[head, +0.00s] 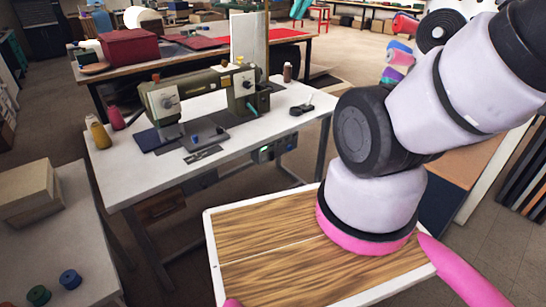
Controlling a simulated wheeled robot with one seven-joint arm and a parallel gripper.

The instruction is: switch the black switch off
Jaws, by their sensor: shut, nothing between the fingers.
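A small black object (302,109) with a short pale lever-like part lies on the right part of the white sewing table (250,133). It looks like the black switch, but it is too small to tell whether it is on or off. A dark green sewing machine (205,92) stands to its left on the same table. My gripper is out of view; my arm rises from the lower right and leaves the picture at the upper right.
A greenish box (266,153) hangs under the tabletop. Thread cones (99,132) stand at the table's left end. A red box (129,48) sits on a bench behind. Floor shows between the tables.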

